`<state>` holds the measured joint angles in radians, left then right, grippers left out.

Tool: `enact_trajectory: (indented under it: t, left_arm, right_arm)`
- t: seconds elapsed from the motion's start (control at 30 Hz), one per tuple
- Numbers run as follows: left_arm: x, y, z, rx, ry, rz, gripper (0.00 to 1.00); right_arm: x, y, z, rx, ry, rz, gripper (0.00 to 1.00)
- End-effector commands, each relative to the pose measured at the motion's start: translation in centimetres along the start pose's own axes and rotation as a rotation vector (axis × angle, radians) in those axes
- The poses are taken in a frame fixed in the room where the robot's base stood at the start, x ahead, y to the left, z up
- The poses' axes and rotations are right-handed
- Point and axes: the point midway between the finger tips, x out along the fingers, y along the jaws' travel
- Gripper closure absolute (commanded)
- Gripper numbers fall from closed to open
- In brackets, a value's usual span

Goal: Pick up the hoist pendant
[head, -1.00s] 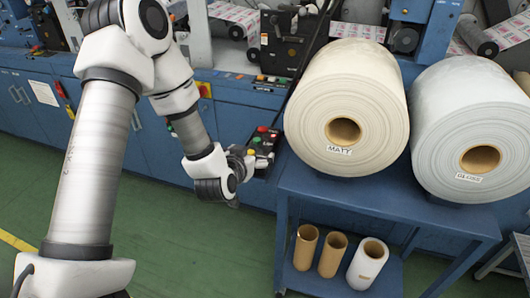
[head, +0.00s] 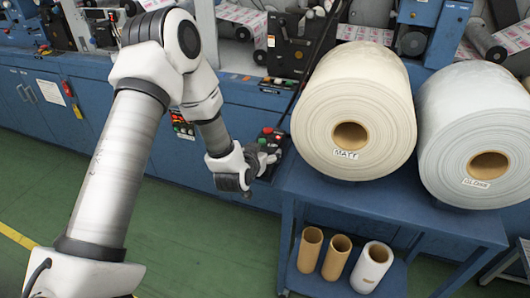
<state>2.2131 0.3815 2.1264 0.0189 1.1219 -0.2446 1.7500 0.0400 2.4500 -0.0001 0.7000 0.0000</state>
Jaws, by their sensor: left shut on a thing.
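The hoist pendant (head: 272,139) is a small dark box with red and green buttons, hanging from a dark cable left of the matt roll. My left gripper (head: 266,157) is at the pendant's lower left side and is shut on it. The fingers are small in the picture and partly hidden by the wrist. My right gripper is not in view.
A large roll labelled matt (head: 354,115) and a second roll (head: 475,135) lie on a blue cart (head: 395,204) close to the right of the pendant. Several cores stand on its lower shelf. The blue machine (head: 45,107) runs behind; green floor (head: 185,235) is open at front left.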

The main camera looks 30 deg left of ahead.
Motion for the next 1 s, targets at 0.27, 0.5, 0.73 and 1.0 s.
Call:
enact_trajectory:
  t: [0.27,0.5,0.73,1.0]
  left_arm:
    - [-0.2,0.0,-0.7,0.0,0.002,0.0,0.9]
    - [-1.4,0.0,-3.6,-0.001,0.005,0.0,0.9]
    - [-3.3,-3.9,-3.1,-0.012,0.001,-0.005,0.9]
    - [-6.1,-9.0,-2.9,-0.014,0.001,-0.004,0.9]
  right_arm:
    - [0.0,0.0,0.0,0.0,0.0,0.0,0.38]
    - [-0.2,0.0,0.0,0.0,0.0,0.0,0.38]
    - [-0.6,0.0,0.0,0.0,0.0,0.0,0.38]
    - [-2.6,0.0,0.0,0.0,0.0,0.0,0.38]
